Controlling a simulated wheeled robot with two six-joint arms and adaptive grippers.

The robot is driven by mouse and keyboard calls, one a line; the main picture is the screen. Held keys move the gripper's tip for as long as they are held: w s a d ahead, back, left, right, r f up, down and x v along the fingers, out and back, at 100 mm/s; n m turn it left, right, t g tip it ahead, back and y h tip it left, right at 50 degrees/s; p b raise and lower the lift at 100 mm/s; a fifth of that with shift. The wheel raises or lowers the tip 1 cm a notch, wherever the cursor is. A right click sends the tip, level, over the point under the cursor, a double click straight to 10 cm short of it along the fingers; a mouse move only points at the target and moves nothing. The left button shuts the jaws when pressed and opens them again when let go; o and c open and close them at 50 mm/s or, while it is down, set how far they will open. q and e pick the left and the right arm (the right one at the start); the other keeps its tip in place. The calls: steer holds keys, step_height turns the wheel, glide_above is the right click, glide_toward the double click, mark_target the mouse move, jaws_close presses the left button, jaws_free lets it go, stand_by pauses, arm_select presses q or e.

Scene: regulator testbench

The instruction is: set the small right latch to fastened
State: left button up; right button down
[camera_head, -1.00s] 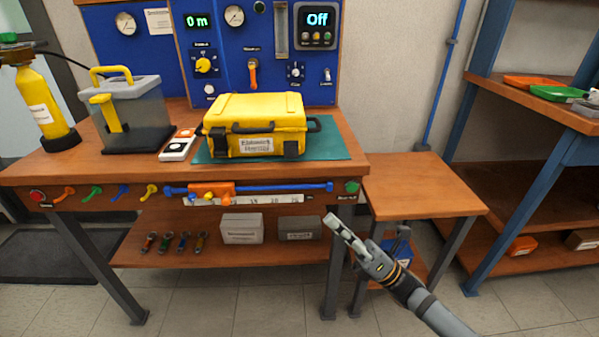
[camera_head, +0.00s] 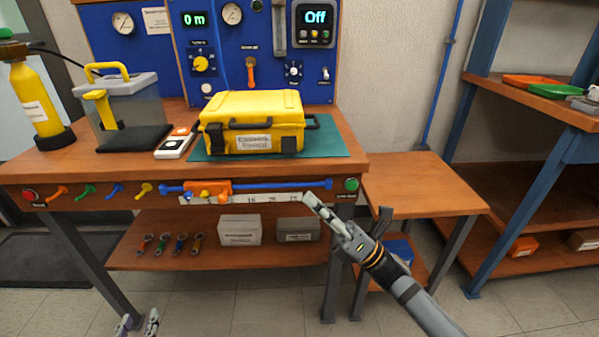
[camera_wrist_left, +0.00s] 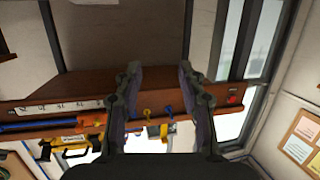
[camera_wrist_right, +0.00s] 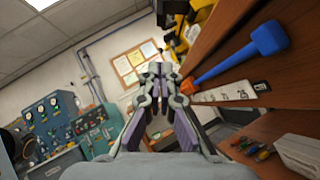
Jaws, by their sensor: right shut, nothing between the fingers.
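A yellow case (camera_head: 255,105) with a shut-looking lid stands on the bench in the head view. Its small right latch (camera_head: 289,145) is a dark piece at the front right; I cannot tell whether it is fastened. My right gripper (camera_head: 309,197) is shut and empty, in front of the bench edge, below and slightly right of that latch, apart from it. It also shows in the right wrist view (camera_wrist_right: 161,70). My left gripper (camera_head: 139,320) is low at the bottom left of the head view. The left wrist view shows it open and empty (camera_wrist_left: 160,68).
A green mat (camera_head: 335,150) lies under the case. A blue bar (camera_head: 290,185) with an orange slider (camera_head: 218,188) runs along the bench front. A clear box with a yellow handle (camera_head: 122,110) stands left. A lower side table (camera_head: 420,180) is at right.

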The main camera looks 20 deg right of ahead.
mark_target(289, 146)
arm_select(q)
step_height(289, 146, up, 7)
steer(key=w+t, duration=0.1)
steer(key=t, duration=0.2)
steer(key=shift+w, duration=0.25)
arm_select(e)
steer(key=shift+w+a+r, duration=0.3)
steer(key=shift+w+r, duration=0.4)
steer(key=shift+r, duration=0.3)
steer(key=shift+w+a+r, duration=0.35)
steer(key=shift+w+r, duration=0.3)
steer(key=shift+r, duration=0.35)
steer(key=shift+w+a+r, duration=0.3)
steer(key=shift+w+r, duration=0.4)
steer(key=shift+r, duration=0.3)
arm_select(q)
steer(key=shift+a+f, duration=0.1)
